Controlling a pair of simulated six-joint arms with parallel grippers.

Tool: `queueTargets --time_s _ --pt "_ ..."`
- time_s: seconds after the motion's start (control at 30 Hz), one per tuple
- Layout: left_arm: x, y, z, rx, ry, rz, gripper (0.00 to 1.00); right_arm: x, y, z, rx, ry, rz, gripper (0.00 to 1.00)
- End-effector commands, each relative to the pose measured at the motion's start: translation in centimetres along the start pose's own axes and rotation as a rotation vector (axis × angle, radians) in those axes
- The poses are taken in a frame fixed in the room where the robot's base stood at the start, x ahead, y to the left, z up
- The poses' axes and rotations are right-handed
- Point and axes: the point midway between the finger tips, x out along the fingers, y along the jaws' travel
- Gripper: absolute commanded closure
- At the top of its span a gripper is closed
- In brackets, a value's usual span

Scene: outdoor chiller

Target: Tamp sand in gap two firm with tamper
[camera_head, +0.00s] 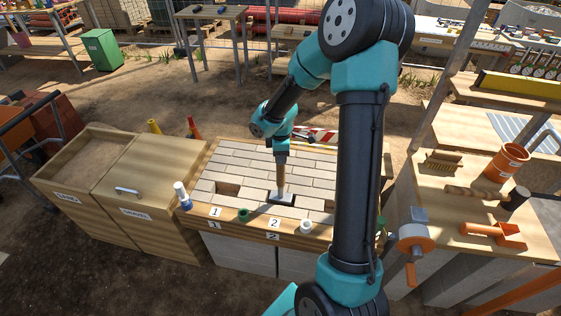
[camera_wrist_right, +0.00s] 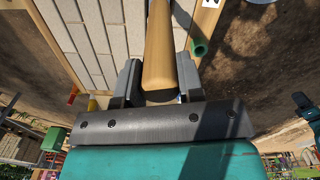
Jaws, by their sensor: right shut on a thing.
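The tamper (camera_head: 281,178) stands upright on the paver panel, with a wooden handle and a flat grey foot. Its foot sits at gap two (camera_head: 270,200), behind the label 2, and covers most of it. I cannot tell how deep the foot is or see the sand under it. My right gripper (camera_head: 282,154) is shut on the top of the handle. In the right wrist view its fingers (camera_wrist_right: 157,78) press on both sides of the wooden handle (camera_wrist_right: 158,45). My left gripper is not in view.
Gap one (camera_head: 228,188) is open to the left of the tamper. A white-and-blue bottle (camera_head: 182,195), a green ring (camera_head: 243,215) and a white cup (camera_head: 306,227) stand along the front edge. Wooden bins (camera_head: 150,205) are left; a tool bench (camera_head: 440,190) is right.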

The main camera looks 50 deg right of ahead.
Motion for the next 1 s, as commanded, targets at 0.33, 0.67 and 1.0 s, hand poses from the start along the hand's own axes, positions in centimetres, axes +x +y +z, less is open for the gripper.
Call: queueTargets --time_s 0.33,0.67,1.0 --pt "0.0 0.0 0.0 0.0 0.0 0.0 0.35 -4.4 0.2 0.0 -0.001 0.001 0.006 1.0" --pt "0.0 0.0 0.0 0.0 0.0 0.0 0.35 -5.0 0.1 0.0 -0.002 0.001 0.004 1.0" --pt "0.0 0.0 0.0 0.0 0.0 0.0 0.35 -4.9 1.6 1.6 0.003 0.0 0.004 1.0"
